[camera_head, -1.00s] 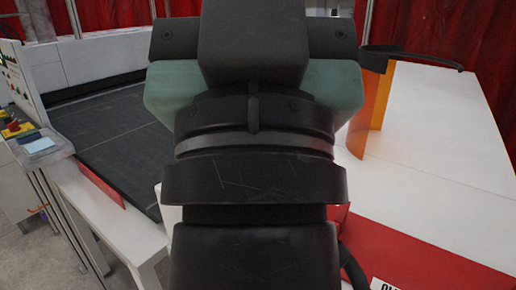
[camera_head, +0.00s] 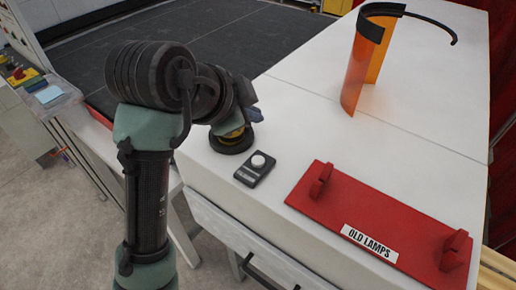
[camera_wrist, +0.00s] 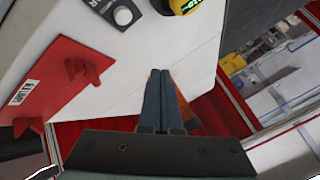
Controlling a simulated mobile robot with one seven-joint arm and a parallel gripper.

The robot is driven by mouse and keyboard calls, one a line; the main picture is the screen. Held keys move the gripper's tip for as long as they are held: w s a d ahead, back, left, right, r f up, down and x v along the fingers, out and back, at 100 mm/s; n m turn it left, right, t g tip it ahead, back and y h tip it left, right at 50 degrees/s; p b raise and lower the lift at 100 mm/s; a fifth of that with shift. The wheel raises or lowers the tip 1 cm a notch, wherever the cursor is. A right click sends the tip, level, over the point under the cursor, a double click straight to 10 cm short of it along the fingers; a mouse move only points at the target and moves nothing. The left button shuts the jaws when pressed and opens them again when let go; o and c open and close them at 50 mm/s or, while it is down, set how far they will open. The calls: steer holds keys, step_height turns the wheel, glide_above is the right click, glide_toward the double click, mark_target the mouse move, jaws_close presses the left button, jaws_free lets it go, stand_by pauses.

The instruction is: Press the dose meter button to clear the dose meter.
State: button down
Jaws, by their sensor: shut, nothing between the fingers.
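A small flat black device with a pale round button, which looks like the dose meter (camera_head: 255,170), lies on the white table near its front edge. In the wrist view the device (camera_wrist: 108,12) is cut off by the top edge, with its button (camera_wrist: 123,17) showing. In the head view my gripper (camera_head: 255,114) is partly hidden by my wrist, above the table behind the device.
A round yellow-and-black item (camera_head: 232,140) stands just behind the device, close to my wrist. A red lid marked OLD LAMPS (camera_head: 400,222) with two handles lies to the right. An orange curved shield (camera_head: 360,65) stands farther back. The white table between is clear.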

mark_target(254, 163)
step_height(254, 163, down, 9)
steer(key=b, duration=0.7)
steer(key=shift+r, duration=0.1)
stand_by(2.0)
steer(key=shift+f+b, duration=0.35)
steer(key=shift+f, duration=0.05)
steer(key=shift+f+b, duration=0.3)
steer(key=shift+f, duration=0.2)
stand_by(0.4)
stand_by(0.3)
steer(key=shift+r+p, duration=0.7)
steer(key=shift+r, duration=0.2)
steer(key=shift+r, duration=0.1)
